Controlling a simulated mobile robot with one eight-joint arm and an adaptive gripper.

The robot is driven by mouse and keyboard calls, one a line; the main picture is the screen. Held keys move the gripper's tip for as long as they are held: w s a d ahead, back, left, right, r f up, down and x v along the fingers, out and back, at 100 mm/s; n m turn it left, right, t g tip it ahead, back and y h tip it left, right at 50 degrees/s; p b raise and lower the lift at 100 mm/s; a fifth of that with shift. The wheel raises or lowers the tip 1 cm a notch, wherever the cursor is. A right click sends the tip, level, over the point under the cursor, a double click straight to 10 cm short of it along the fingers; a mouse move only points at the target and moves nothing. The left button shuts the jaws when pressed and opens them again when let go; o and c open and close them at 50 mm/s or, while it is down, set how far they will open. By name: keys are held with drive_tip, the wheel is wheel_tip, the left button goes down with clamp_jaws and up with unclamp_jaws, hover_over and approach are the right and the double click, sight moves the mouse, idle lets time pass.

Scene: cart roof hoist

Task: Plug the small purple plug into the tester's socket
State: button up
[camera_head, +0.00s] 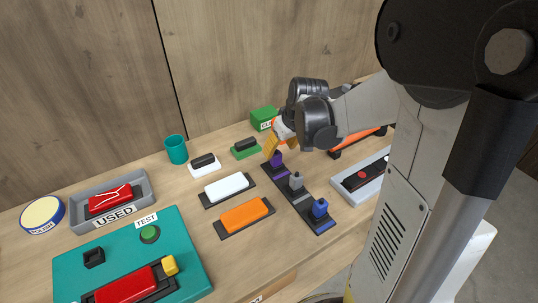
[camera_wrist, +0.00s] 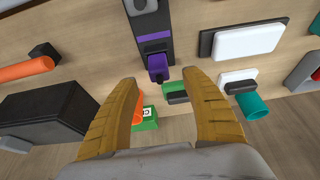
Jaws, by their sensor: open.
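The small purple plug (camera_head: 277,160) stands at the far end of a dark rack strip (camera_head: 286,181). In the wrist view the purple plug (camera_wrist: 158,66) shows just beyond the fingertips, roughly centred between them. My gripper (camera_head: 270,144) is open and empty, its yellow fingers close to the purple plug; contact cannot be told. The fingers also show in the wrist view (camera_wrist: 160,79). The teal tester (camera_head: 182,238) lies at front left. On it are a small black block (camera_head: 94,257), seemingly the socket, a green button (camera_head: 150,233) and a red block (camera_head: 125,286) with a yellow piece (camera_head: 170,265).
A grey plug (camera_head: 296,181) and a blue plug (camera_head: 320,208) share the strip. White (camera_head: 230,187) and orange (camera_head: 245,214) blocks lie between strip and tester. A grey USED tray (camera_head: 140,188), teal cup (camera_head: 176,149) and green box (camera_head: 262,118) stand farther back.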

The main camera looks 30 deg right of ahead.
sight(276, 153)
drive_tip(key=b+x, duration=0.3)
drive_tip(key=x, duration=0.2)
drive_tip(key=shift+w+d+f, duration=0.1)
drive_tip(key=shift+w+f, duration=0.15)
drive_tip(key=shift+r, duration=0.15)
clamp_jaws()
